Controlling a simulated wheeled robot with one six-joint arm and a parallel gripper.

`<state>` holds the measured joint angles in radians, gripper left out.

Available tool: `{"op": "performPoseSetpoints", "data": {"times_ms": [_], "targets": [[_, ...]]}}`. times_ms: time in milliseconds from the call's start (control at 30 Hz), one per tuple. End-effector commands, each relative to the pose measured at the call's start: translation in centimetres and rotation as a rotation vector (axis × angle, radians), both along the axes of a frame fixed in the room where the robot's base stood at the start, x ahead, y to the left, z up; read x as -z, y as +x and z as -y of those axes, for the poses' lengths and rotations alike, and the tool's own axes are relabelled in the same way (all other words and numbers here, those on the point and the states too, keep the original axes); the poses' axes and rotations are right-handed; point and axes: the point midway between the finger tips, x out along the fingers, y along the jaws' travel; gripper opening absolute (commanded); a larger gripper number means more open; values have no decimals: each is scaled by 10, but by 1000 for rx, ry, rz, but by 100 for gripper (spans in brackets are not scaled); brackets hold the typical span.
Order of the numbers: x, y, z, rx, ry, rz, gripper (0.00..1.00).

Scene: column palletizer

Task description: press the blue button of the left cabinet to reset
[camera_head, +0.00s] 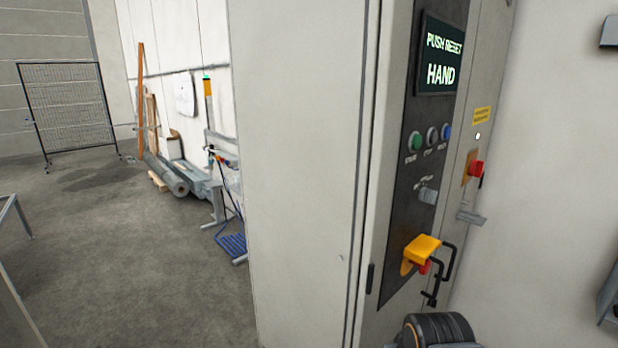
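The left cabinet (300,170) is tall and pale grey and fills the middle of the view. Its dark control panel (398,215) faces right and is seen at a steep angle. The blue button (446,131) is the rightmost of three in a row, beside a grey button (432,137) and a green button (415,142). Nothing covers it. A display (441,56) above reads "PUSH RESET" and "HAND". A dark rounded part, apparently of my arm, shows at the bottom edge, well below the buttons. I cannot make out my gripper's fingers clearly.
A grey selector knob (428,195) and a yellow guard (422,249) with red below sit lower on the panel. Black bent bars (447,263) show beside the guard; I cannot tell what they belong to. A red switch (475,168) is farther right. Open floor (130,250) lies left.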

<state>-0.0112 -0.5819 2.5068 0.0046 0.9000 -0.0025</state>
Motion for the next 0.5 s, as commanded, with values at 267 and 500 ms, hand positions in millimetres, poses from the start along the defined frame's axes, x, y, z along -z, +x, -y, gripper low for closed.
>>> {"op": "performPoseSetpoints", "data": {"times_ms": [267, 500], "targets": [[0, 0, 0, 1, 0, -1, 31], [0, 0, 0, 2, 1, -1, 8]]}}
